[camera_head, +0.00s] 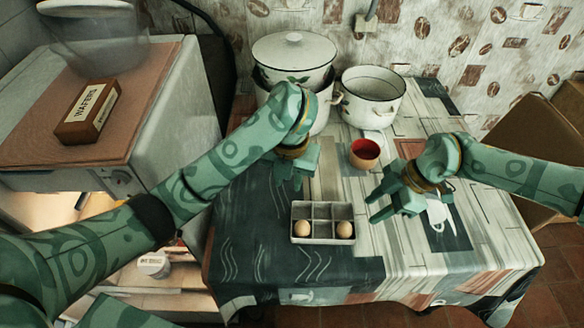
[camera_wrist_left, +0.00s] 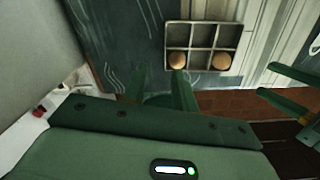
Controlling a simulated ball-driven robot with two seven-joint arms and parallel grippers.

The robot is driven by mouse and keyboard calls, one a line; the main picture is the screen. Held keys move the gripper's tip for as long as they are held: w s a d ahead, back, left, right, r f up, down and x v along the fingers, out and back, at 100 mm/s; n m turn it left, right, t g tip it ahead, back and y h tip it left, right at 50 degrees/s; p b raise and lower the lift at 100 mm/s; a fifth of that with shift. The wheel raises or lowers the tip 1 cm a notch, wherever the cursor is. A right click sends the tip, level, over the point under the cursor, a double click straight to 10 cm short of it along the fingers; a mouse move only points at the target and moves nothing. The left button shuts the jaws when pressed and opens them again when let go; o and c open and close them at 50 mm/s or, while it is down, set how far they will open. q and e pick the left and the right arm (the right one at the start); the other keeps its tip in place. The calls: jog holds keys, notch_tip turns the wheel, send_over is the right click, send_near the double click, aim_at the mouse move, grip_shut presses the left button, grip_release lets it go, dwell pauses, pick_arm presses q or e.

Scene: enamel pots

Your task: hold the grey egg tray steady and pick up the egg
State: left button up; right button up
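The grey egg tray (camera_head: 323,241) lies on the table and has two rows of compartments. One brown egg (camera_head: 302,228) sits in its near left compartment and another egg (camera_head: 344,229) in its near right one. The tray (camera_wrist_left: 204,36) and both eggs also show in the left wrist view. My left gripper (camera_head: 291,181) is above the cloth behind the tray's left side, fingers apart and empty; its fingertips (camera_wrist_left: 158,78) show apart in the wrist view. My right gripper (camera_head: 373,205) is right of the tray, fingers apart and empty, not touching it.
A red-lined cup (camera_head: 365,154) stands behind the tray, between my grippers. White enamel pots (camera_head: 372,98) stand at the back. A wafer box (camera_head: 88,112) lies on the left cabinet. The cloth in front of the tray is clear.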

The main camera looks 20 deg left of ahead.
pick_arm(q)
jog(key=f+n, duration=0.1)
jog(key=f, duration=0.3)
jog(key=f+n, duration=0.1)
jog(key=f, duration=0.9)
jog(key=shift+w+d+f+n, duration=0.2)
jog(key=shift+w+d+n, duration=0.05)
jog(key=shift+w+n, duration=0.15)
